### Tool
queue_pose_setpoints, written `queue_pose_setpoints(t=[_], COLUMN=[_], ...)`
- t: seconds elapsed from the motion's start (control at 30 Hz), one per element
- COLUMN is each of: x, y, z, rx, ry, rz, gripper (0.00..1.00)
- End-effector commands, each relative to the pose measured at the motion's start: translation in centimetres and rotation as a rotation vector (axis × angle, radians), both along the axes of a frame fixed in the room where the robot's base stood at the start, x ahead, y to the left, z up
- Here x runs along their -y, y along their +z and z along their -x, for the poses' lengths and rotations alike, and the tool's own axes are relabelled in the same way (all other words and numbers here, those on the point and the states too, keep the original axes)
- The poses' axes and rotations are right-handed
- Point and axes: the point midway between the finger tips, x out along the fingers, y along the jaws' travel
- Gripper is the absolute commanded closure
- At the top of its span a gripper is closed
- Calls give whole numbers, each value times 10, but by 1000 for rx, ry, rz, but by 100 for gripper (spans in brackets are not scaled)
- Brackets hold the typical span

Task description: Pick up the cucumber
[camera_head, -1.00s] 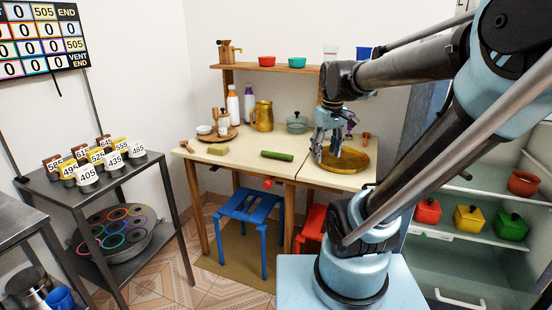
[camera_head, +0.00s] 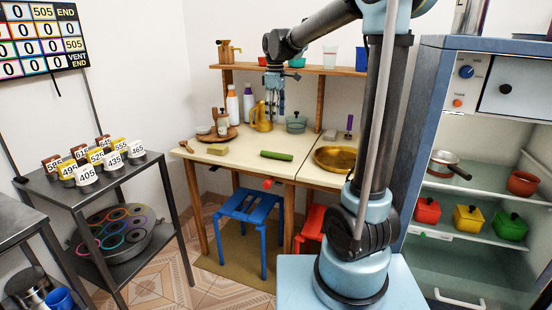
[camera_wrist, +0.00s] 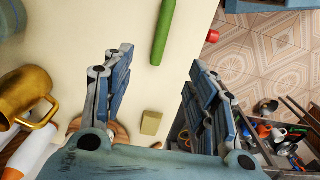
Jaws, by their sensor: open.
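The green cucumber (camera_head: 276,155) lies on the cream table top (camera_head: 238,160) near its front edge. It also shows in the wrist view (camera_wrist: 163,32) at the top centre, beyond my fingertips. My gripper (camera_head: 274,112) hangs above the back of the table, pointing down, higher than the cucumber and behind it. In the wrist view its two fingers (camera_wrist: 160,85) are spread wide apart with nothing between them.
A brass jug (camera_head: 262,117) and a glass pot (camera_head: 296,123) stand near my gripper at the back. A yellow block (camera_head: 217,149) lies left of the cucumber, a brass pan (camera_head: 336,159) right. A shelf (camera_head: 290,69) runs above. The table around the cucumber is clear.

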Motion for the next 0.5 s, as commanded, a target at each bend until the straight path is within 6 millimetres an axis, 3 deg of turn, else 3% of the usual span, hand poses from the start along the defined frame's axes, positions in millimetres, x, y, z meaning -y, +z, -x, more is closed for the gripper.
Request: queue_pose_setpoints(t=[0.17, 0.5], x=[-2, -2], y=[-19, -77], z=[-2, -1], rx=[-1, -1], ry=[7, 6], rz=[1, 1], gripper=[47, 47])
